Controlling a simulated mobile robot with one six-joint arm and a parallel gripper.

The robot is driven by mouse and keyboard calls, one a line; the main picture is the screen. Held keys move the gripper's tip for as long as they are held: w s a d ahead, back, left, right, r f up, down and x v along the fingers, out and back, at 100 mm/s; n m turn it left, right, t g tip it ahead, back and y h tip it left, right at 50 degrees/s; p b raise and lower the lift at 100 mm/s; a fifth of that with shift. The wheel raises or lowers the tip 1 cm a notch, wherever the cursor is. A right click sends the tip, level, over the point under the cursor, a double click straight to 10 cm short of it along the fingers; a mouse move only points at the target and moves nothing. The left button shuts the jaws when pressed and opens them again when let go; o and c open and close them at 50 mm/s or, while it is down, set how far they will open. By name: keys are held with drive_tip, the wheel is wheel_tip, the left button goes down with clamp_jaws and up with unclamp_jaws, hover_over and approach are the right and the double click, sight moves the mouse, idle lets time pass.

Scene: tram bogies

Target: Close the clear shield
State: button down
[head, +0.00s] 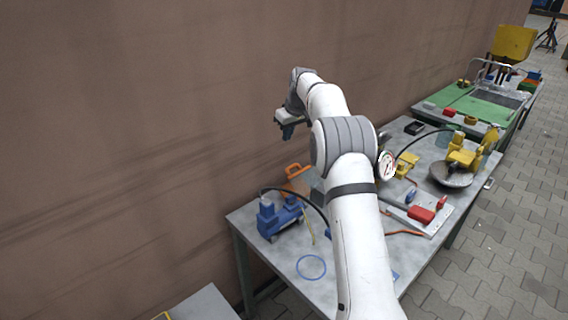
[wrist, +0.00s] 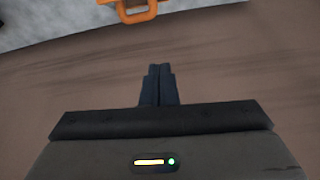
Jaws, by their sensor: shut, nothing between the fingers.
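An orange handle (head: 296,170) with a see-through panel beside it stands at the back of the near workbench, against the wall side. It looks like the clear shield, but my arm hides part of it and I cannot tell its angle. The orange handle (wrist: 136,11) also shows at the top edge of the wrist view, cut off by the frame. My gripper (head: 287,131) is raised in front of the brown wall, above the bench and apart from the handle. In the wrist view its two dark fingers (wrist: 160,68) are together with nothing between them.
The grey workbench (head: 290,255) carries a blue machine (head: 279,216), a blue ring (head: 311,267), a red block (head: 421,214) and a yellow machine (head: 466,158) over a round dish. The brown wall (head: 130,130) runs close behind. Paved floor lies right.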

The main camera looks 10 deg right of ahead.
drive_tip(key=shift+n, duration=0.4)
drive_tip(key=shift+s+d+f+p+x, duration=0.1)
drive_tip(key=shift+d+p+x, duration=0.25)
drive_tip(key=shift+x, duration=1.95)
drive_tip(key=shift+s+d+f+p+x, duration=0.1)
drive_tip(key=shift+d+p+x, duration=0.25)
drive_tip(key=shift+x, duration=2)
drive_tip(key=shift+s+d+f+p+x, duration=0.1)
drive_tip(key=shift+d+p+x, duration=0.25)
drive_tip(key=shift+x, duration=1.95)
